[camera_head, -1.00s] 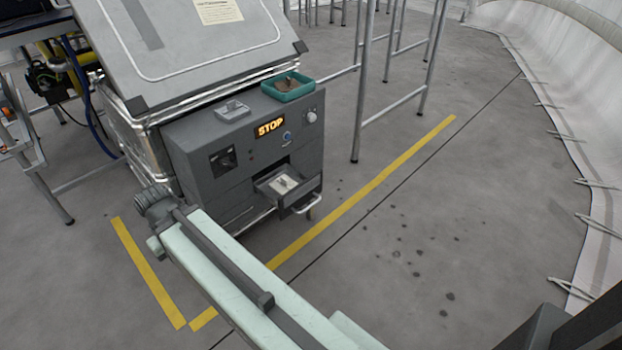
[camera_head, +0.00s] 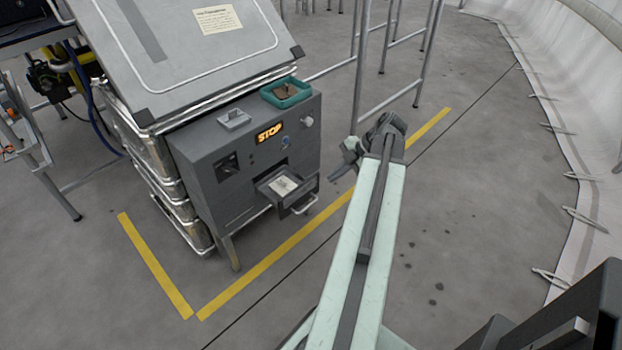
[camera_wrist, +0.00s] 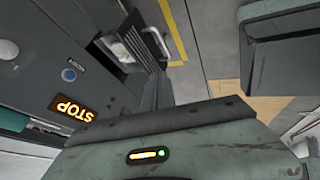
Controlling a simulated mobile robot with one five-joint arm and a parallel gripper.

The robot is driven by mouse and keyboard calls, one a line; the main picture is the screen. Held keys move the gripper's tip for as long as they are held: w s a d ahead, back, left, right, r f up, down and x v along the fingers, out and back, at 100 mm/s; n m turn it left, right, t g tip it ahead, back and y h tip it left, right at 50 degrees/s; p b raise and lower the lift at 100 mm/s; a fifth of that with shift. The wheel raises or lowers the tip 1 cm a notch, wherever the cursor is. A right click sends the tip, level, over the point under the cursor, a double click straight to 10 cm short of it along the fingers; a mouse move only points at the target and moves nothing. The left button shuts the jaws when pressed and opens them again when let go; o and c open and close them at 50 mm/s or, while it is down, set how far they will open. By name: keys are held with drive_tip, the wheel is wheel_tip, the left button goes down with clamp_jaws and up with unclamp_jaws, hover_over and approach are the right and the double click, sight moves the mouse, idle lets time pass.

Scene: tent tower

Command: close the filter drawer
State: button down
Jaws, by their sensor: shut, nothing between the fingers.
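The filter drawer (camera_head: 311,189) stands pulled out of the front of a dark grey control box (camera_head: 215,172). A pale filter-like piece lies inside it, and a light bar handle (camera_head: 304,207) is on its front. The wrist view shows the open drawer (camera_wrist: 128,50) and its handle (camera_wrist: 156,43), turned on their side. My gripper (camera_head: 338,174) is shut and empty. In the head view it appears just right of the drawer, with a visible gap; the exact depth between them is hard to tell.
The control box has a lit STOP display (camera_head: 269,132), a blue button and a knob. A teal tray (camera_head: 287,92) and a small grey piece (camera_head: 234,120) sit on top. Metal posts (camera_head: 427,55) stand behind. Open floor with a yellow line (camera_head: 270,265) lies in front.

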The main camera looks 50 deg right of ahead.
drive_tip(key=b, duration=0.8)
approach(301, 192)
drive_tip(key=f, duration=0.1)
drive_tip(key=a+f, duration=0.1)
drive_tip(key=f, duration=0.1)
drive_tip(key=shift+w+a+f, duration=0.3)
drive_tip(key=shift+w, duration=0.7)
